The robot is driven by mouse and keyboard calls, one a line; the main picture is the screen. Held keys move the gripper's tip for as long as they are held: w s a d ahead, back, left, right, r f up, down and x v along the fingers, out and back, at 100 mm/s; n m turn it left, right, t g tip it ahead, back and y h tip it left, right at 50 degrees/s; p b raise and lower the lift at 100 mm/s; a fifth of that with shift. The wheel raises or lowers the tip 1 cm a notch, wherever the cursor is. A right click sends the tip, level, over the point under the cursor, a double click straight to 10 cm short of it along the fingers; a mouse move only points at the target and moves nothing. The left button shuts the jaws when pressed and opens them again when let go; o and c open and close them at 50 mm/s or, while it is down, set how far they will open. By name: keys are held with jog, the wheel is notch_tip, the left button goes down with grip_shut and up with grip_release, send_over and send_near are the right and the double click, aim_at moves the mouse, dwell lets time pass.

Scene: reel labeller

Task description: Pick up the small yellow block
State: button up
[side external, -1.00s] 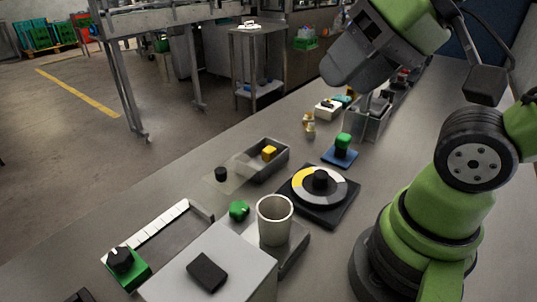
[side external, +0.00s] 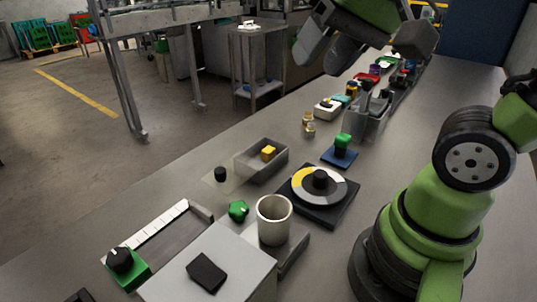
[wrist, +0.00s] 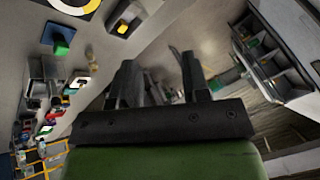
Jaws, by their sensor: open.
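The small yellow block (side external: 268,153) lies inside a shallow grey tray (side external: 246,168) near the middle of the bench. In the wrist view a small yellow patch, which looks like the same block (wrist: 122,28), shows in a dark-edged tray at the top. My gripper (wrist: 158,62) is open, with its two dark fingers apart and nothing seen between them. In the side view my arm's end is high at the top, well above and behind the tray; its fingertips are hard to make out there.
A dial with a yellow and grey ring (side external: 319,187) stands right of the tray, and a beige cup (side external: 274,220) in front. A green block sits on a blue pad (side external: 338,157). A clear box (side external: 366,121) and several small items line the back. Bare bench lies right of the dial.

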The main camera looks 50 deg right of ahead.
jog(key=w+d+f+m+g+h, duration=0.1)
jog(key=w+d+f+m+g, duration=0.2)
jog(key=w, duration=0.6)
jog(key=m+g+h, duration=0.2)
jog(key=m+g, duration=0.1)
jog(key=m, duration=0.6)
send_over(268, 149)
jog(key=f, duration=2.2)
jog(key=shift+a+f, duration=0.1)
jog(key=shift+a, duration=0.25)
jog(key=f, duration=0.5)
jog(key=shift+d+f, duration=0.35)
jog(key=shift+d, duration=0.05)
jog(key=shift+c, duration=0.2)
jog(key=c, duration=0.6)
